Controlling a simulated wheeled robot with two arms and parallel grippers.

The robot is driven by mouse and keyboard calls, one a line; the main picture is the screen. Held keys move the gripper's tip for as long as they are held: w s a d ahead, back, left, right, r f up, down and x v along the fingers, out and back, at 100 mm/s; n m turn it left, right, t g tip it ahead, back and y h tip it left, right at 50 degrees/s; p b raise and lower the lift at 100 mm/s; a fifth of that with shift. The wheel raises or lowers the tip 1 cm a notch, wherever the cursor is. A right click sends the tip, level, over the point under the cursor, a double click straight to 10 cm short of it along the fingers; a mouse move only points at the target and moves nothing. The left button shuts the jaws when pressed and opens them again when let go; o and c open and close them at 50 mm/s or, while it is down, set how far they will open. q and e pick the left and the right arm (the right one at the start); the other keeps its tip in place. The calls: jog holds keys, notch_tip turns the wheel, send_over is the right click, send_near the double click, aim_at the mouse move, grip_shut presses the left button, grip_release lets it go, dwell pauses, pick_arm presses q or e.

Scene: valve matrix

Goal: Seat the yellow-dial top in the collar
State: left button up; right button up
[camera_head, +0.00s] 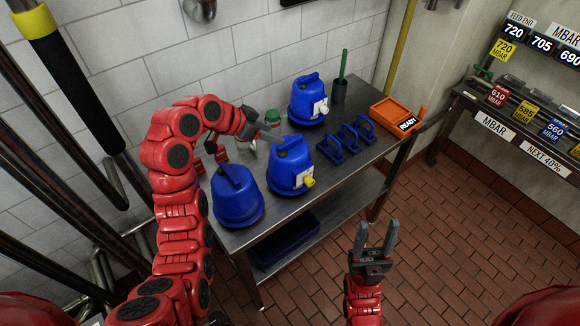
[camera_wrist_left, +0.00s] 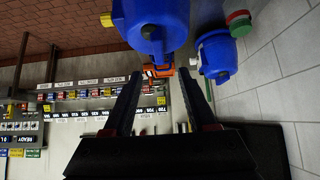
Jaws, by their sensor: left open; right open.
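The yellow-dial top is blue with a loop handle (camera_head: 289,155) and a yellow dial (camera_head: 309,181). My right gripper (camera_head: 377,228) is open and empty, in front of the table.
A blue unit with a white dial (camera_head: 306,101) stands at the back. Another blue unit (camera_head: 237,197) stands front left.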

aim_at(289, 141)
pick_arm(q)
jog(key=p+x, duration=0.1)
jog(key=x, duration=0.2)
jog(key=shift+d+f+p, duration=0.1)
jog(key=shift+d+p, duration=0.1)
jog(key=shift+p, duration=0.3)
jog(key=p+x, duration=0.3)
jog(key=x, duration=0.1)
jog(key=shift+s+f, duration=0.1)
jog(key=shift+f, duration=0.45)
grip_shut()
dwell(0.4)
